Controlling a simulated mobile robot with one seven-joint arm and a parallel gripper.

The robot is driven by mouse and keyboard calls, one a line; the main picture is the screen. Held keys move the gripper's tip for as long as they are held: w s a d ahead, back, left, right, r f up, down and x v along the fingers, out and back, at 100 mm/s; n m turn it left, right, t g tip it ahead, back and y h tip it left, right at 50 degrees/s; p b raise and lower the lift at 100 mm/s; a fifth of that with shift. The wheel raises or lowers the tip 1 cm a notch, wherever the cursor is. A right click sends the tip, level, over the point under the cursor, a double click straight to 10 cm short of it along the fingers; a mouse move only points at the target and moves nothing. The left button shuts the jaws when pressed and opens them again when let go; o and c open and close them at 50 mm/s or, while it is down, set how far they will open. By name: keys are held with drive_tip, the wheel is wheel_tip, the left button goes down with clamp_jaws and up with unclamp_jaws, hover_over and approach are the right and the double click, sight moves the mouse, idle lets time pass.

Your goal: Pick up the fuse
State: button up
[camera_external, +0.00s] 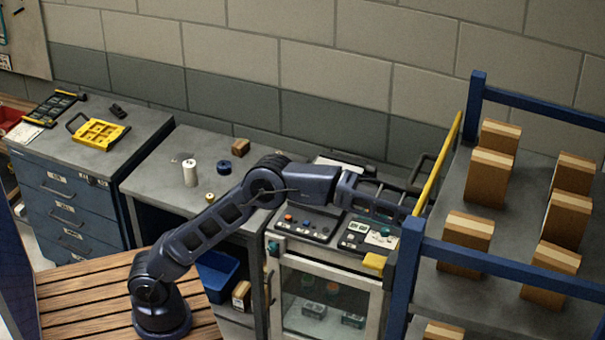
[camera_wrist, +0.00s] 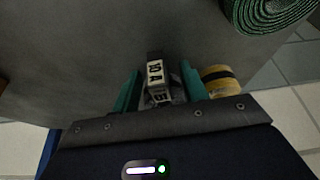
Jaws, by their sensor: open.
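The fuse (camera_wrist: 155,70) is a small pale block with dark "10 A" lettering, lying on a grey surface in the wrist view. My gripper (camera_wrist: 160,84) is open, with one green finger on each side of the fuse. The fuse is between the fingers, and I cannot tell whether either touches it. In the external view my arm reaches right, toward the shelf rack; the fingers and the fuse cannot be made out there.
A yellow and black roll (camera_wrist: 218,78) lies just right of the right finger. A green coil (camera_wrist: 266,12) sits at the top right near the surface edge. Grey surface left of the fuse is clear.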

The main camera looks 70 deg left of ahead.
clamp_jaws()
drive_tip(key=shift+r, duration=0.1)
